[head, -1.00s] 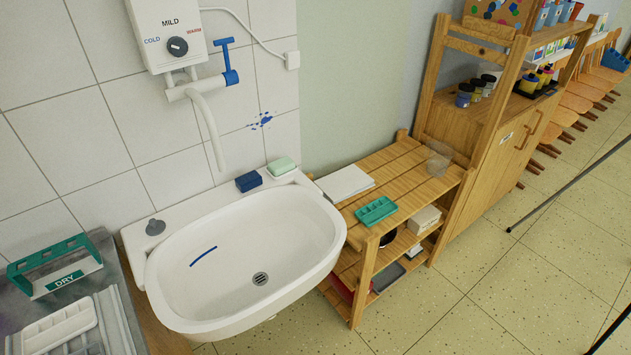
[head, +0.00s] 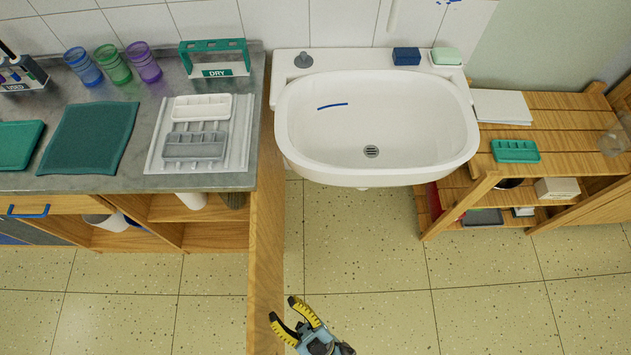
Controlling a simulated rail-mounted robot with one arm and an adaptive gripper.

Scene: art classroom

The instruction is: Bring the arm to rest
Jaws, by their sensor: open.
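My gripper (head: 283,317) shows at the bottom of the head view, a little left of the middle. Its two yellow-and-black fingers are spread apart with nothing between them. It is over the speckled floor, beside the end panel of the wooden counter unit (head: 265,250), and in the picture lies well below the white sink (head: 330,165). I cannot tell whether it touches the panel. Most of my arm is out of the frame.
The grey counter (head: 215,182) holds a white drying tray (head: 155,150) with two palettes, a green DRY rack (head: 245,55), several coloured cups and a green cloth (head: 88,138). A slatted wooden shelf (head: 570,130) stands right of the sink. The floor (head: 400,290) below the sink is clear.

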